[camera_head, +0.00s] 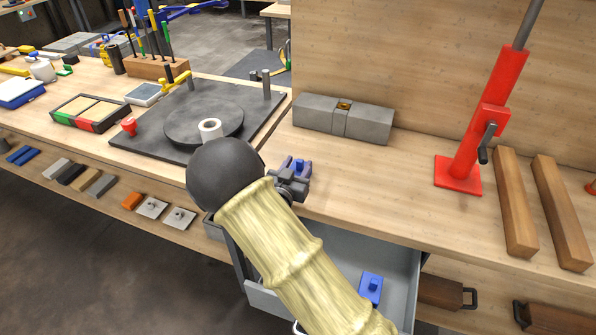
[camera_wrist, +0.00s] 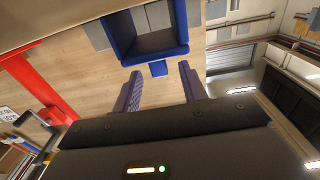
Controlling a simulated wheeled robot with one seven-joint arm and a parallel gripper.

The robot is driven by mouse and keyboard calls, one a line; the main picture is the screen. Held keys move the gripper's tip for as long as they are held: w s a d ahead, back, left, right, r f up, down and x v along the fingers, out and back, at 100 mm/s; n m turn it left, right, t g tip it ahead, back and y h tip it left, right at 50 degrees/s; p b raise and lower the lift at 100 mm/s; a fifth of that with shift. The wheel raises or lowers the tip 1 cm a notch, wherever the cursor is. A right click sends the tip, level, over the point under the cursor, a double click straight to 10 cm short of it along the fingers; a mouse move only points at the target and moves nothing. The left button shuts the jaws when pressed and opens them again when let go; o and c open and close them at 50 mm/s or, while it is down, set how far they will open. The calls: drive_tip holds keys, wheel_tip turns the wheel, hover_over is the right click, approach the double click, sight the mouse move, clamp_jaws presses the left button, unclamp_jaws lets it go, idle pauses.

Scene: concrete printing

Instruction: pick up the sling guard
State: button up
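A small blue piece with a raised tab, which I take for the sling guard (camera_head: 370,288), lies in the open grey drawer in the head view. In the wrist view a blue angled piece (camera_wrist: 122,36) with a small tab stands just beyond my fingertips; I cannot tell whether it is the same one. My gripper (camera_head: 297,167) is at the table's front edge, above and to the left of the drawer piece in the head view. Its purple-blue fingers stand apart in the wrist view (camera_wrist: 160,74), with the tab in line with the gap. No grip shows.
The open drawer (camera_head: 404,270) juts out below the table edge. A grey block (camera_head: 372,124) and a red jack (camera_head: 467,160) stand on the table, with two wooden beams (camera_head: 516,205) at right. A black turntable plate (camera_head: 160,128) is at left. Table between is clear.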

clamp_jaws()
wheel_tip(320, 180, up, 10)
idle(0.6)
drive_tip(key=shift+d, duration=0.1)
idle(0.4)
